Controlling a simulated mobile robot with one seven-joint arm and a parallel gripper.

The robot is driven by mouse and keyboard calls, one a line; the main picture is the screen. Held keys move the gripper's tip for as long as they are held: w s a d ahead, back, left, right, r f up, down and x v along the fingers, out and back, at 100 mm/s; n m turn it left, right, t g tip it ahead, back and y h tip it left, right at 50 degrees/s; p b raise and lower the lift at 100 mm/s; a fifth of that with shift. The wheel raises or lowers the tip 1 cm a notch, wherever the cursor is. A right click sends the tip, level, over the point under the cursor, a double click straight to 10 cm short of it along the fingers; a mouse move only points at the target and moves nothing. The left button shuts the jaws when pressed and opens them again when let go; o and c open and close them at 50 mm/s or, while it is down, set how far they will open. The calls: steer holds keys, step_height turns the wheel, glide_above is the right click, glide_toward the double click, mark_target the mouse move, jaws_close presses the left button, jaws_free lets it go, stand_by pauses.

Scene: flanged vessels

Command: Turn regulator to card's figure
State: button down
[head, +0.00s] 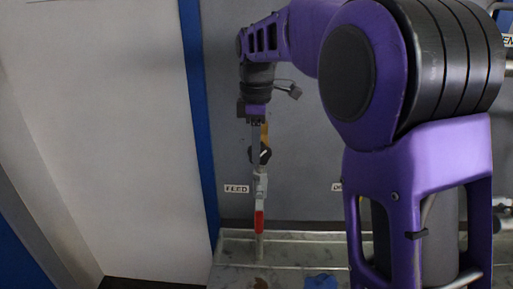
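A black round knob (260,154) with a white mark, which looks like the regulator, sits in front of the grey panel. It is at the top of a light metal fitting (261,184). My gripper (257,140) points down from above and overlaps the knob in the picture. Whether it touches the knob, and how far its fingers are apart, is too small to tell. A yellowish strip (264,132) shows beside the fingers. I cannot make out a card with a figure or the regulator's reading.
A red lever (259,221) hangs on the pipe below the knob. A "FEED" label (236,189) is left of it; another label (336,187) is partly hidden by my arm. A stained metal tray (285,246) lies below, with a blue cloth-like thing (320,282). Left is white wall.

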mark_target(267, 161)
steer(key=shift+d+y, duration=0.1)
steer(key=shift+y, duration=0.2)
steer(key=shift+d+y+b, duration=0.2)
steer(key=shift+y+b, duration=0.45)
steer(key=shift+y, duration=0.25)
steer(key=y+b, duration=0.2)
steer(key=shift+d+f+y, duration=0.15)
steer(key=shift+d+y, duration=0.05)
steer(key=shift+y, duration=0.1)
steer(key=y+b, duration=0.2)
steer(key=b, duration=0.1)
steer(key=y+b, duration=0.2)
steer(key=b, duration=0.1)
steer(key=shift+d+f+y, duration=0.2)
steer(key=shift+d+y, duration=0.1)
steer(key=shift+d, duration=0.05)
steer(key=y+b, duration=0.2)
steer(key=shift+d+y, duration=0.15)
steer(key=shift+y, duration=0.15)
steer(key=y, duration=0.4)
steer(key=shift+d+f+t+y, duration=0.1)
steer(key=shift+d+t+y, duration=0.1)
steer(key=shift+t+y, duration=0.1)
steer(key=y, duration=0.4)
steer(key=shift+f, duration=0.3)
steer(key=shift+f+y, duration=0.1)
steer(key=shift+y, duration=1.1)
